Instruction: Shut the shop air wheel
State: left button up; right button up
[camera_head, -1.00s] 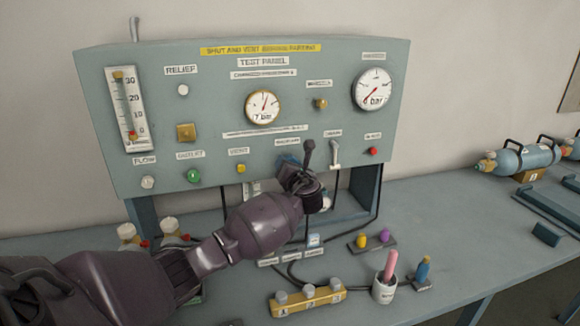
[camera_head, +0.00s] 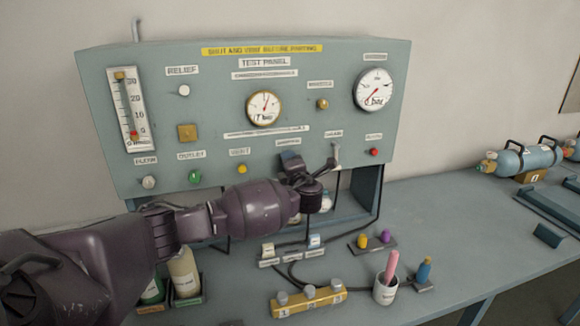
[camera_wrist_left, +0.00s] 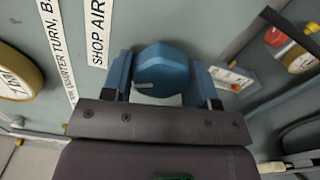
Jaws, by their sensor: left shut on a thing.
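The shop air wheel (camera_wrist_left: 163,70) is a blue, many-sided knob in the left wrist view, beside the "SHOP AIR" label (camera_wrist_left: 98,32). A small pale mark shows on its front face. My left gripper (camera_wrist_left: 162,78) has its two blue fingers on either side of the wheel, shut on it. In the head view my left gripper (camera_head: 292,163) is at the lower edge of the test panel (camera_head: 220,110), right of the yellow vent knob (camera_head: 241,169). There the gripper largely hides the wheel. My right gripper is not in view.
A grey lever (camera_head: 335,155) and a red button (camera_head: 373,152) are right of the gripper. Hoses hang below the panel.

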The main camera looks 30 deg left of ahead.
pick_arm(q)
jog(key=shift+r+m, duration=0.25)
jog(key=shift+m, duration=2.35)
jog(key=o, duration=0.9)
jog(key=shift+f, duration=0.1)
jog(key=shift+d, duration=0.1)
jog(key=v, duration=1)
jog(key=shift+s+d+b, duration=0.15)
jog(key=shift+s+b, duration=0.15)
jog(key=shift+b, duration=0.1)
